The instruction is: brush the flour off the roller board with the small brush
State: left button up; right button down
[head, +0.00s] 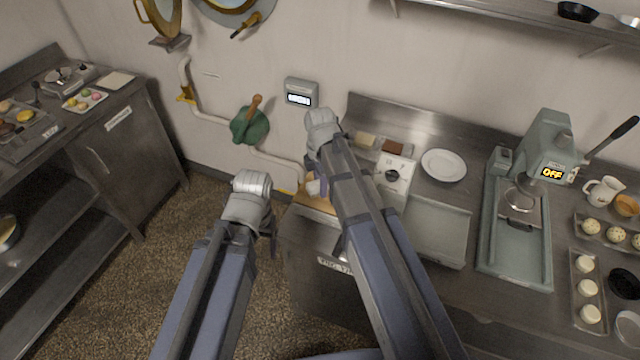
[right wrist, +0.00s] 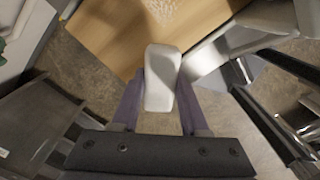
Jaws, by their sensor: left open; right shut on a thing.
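The wooden roller board (right wrist: 115,35) fills the top of the right wrist view, with a pale patch of flour (right wrist: 166,9) at the top edge. In the head view a strip of the board (head: 318,204) shows between my arms; the rest is hidden. My right gripper (right wrist: 160,88) is shut on a whitish, block-shaped thing, which I take as the small brush (right wrist: 162,75). Its far end overlaps the board's near edge in the picture; bristles and contact cannot be made out. My left gripper (head: 270,238) is open and empty left of the counter, over the floor side.
A white machine with a dial (head: 394,174) stands right of the board, with a grey tray (head: 438,232) beside it. A white plate (head: 443,165) and a press marked OFF (head: 548,150) are farther right.

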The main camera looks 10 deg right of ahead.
jog(key=shift+r, duration=0.1)
notch_tip(320, 180, up, 3)
jog(key=p, duration=0.3)
dwell(0.3)
dwell(0.5)
